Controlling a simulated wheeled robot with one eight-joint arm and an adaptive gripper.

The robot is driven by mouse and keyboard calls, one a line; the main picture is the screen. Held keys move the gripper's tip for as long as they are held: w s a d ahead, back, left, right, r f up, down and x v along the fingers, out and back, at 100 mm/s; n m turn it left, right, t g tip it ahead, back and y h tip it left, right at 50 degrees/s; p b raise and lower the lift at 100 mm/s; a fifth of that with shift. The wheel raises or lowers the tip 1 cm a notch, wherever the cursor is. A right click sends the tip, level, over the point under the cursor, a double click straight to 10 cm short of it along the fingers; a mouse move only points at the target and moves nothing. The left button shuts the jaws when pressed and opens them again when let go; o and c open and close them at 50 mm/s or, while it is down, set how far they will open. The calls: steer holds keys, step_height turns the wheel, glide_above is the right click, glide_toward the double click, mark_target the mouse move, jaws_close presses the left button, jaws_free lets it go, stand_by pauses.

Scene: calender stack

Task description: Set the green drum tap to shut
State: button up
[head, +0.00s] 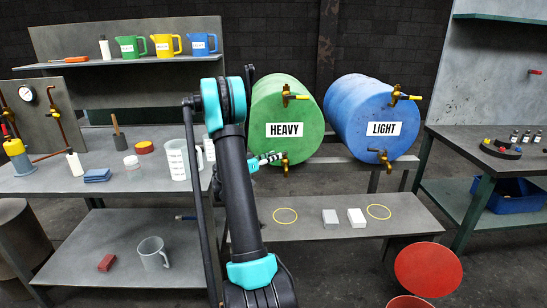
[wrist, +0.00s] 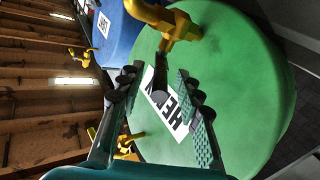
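The green drum (head: 272,105), labelled HEAVY, lies on its side on a rack with its round face towards me. A brass upper tap (head: 287,96) with a yellow handle is on its face, and a brass lower tap (head: 284,164) hangs at its bottom edge. My gripper (head: 274,158) is beside the lower tap, just to its left. In the wrist view my gripper (wrist: 160,92) is open, its fingers apart in front of the green drum (wrist: 235,75). A large brass tap (wrist: 166,22) shows beyond the fingertips. I cannot tell contact or the lower handle's setting.
The blue drum (head: 352,118), labelled LIGHT, with its own brass taps, lies to the right. A low bench (head: 300,230) below holds two pale blocks and yellow rings. A crowded workbench (head: 120,185) is at left. Red round tops (head: 428,270) stand at front right.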

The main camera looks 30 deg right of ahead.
steer(key=shift+d, duration=0.35)
steer(key=shift+c, duration=0.5)
jaws_close()
